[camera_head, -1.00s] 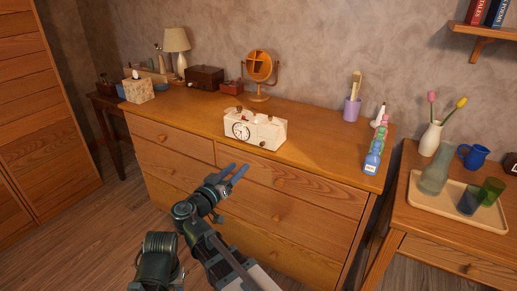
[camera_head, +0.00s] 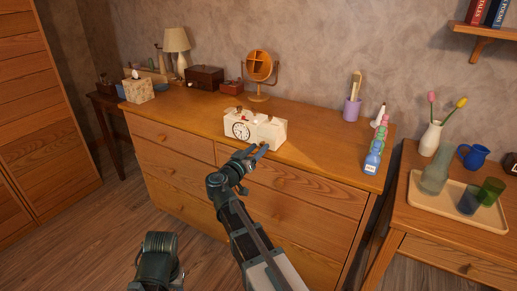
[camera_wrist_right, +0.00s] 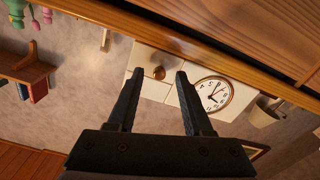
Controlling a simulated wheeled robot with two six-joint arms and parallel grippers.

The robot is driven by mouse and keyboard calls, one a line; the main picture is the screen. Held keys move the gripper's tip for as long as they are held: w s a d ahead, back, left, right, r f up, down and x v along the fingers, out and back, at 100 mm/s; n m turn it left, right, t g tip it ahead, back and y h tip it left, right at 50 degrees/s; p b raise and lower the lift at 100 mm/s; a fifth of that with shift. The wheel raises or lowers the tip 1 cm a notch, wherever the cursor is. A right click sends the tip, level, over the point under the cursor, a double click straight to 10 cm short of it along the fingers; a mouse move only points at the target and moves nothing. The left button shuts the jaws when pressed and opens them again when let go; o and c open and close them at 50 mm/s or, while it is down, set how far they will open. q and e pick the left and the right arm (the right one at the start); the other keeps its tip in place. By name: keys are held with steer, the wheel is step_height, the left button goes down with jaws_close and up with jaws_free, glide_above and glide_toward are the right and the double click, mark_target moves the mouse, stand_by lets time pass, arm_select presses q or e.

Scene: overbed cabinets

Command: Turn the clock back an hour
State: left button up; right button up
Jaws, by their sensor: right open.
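The cream box-shaped clock (camera_head: 268,133) stands upright on the dresser top, with a round white dial (camera_head: 241,130) at its front left. The dial also shows in the right wrist view (camera_wrist_right: 213,96), where the scene is upside down. A small brown knob (camera_wrist_right: 159,73) is on the clock's front beside the dial. My right gripper (camera_head: 256,149) is open at the clock's lower right front. In the right wrist view, the knob appears between its fingertips (camera_wrist_right: 160,76); I cannot tell how far ahead it is. My left gripper is not in view.
A wooden dresser (camera_head: 200,107) carries a round mirror (camera_head: 260,66) behind the clock, a purple cup (camera_head: 352,109) and coloured bottles (camera_head: 373,157) at the right. The top between clock and bottles is clear. A tray (camera_head: 440,205) with glassware is on the right table.

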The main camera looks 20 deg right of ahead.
steer(key=shift+w+d, duration=0.25)
steer(key=shift+d, duration=0.1)
jaws_close()
stand_by(0.4)
steer(key=n, duration=0.4)
steer(key=shift+n, duration=0.4)
steer(key=n, duration=1.4)
steer(key=shift+n, duration=0.4)
